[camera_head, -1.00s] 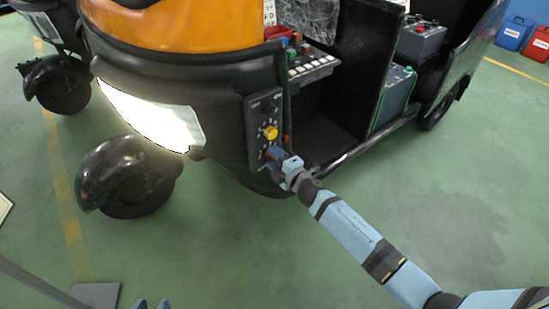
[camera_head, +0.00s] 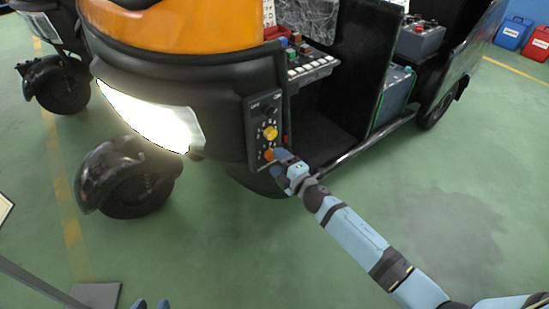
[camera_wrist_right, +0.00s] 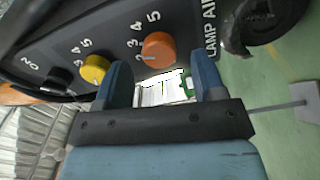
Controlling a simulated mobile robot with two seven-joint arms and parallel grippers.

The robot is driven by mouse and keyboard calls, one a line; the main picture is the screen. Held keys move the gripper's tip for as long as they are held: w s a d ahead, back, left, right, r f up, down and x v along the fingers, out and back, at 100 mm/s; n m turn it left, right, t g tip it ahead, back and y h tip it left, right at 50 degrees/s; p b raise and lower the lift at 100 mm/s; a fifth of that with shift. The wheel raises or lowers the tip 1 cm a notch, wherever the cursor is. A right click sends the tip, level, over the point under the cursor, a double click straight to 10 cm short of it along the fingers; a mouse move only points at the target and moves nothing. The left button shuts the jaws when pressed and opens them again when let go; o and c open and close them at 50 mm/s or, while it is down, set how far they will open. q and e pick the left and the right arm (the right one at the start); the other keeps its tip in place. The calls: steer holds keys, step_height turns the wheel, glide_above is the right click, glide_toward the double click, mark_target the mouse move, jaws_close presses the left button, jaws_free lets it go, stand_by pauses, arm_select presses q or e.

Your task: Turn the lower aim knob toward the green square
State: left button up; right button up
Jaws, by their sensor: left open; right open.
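The lower aim knob is the orange knob (camera_head: 268,154) at the bottom of the black control panel (camera_head: 254,118). In the right wrist view the orange knob (camera_wrist_right: 159,46) shows a pale pointer mark near the 2. My right gripper (camera_head: 281,157) is just right of the knob in the head view. In the right wrist view its open blue fingers (camera_wrist_right: 160,68) point at the panel, with the knob beyond and apart from them. A small green patch (camera_wrist_right: 187,83) shows on a bright white area between the fingers; I cannot tell whether it is the green square. My left gripper (camera_head: 151,304) is open at the bottom edge.
A yellow knob (camera_head: 270,133) and a black switch (camera_head: 265,110) sit above the orange knob. The lit headlamp (camera_head: 155,118) and front wheel (camera_head: 130,180) are left of the panel. Green floor (camera_head: 440,215) is free to the right.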

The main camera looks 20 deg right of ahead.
arm_select(q)
steer(key=shift+s+a+f+p, duration=0.1)
steer(key=shift+a+f+p, duration=0.05)
steer(key=shift+p, duration=0.3)
arm_select(e)
steer(key=v, duration=1.1)
steer(key=shift+s, duration=0.3)
steer(key=shift+d, duration=0.1)
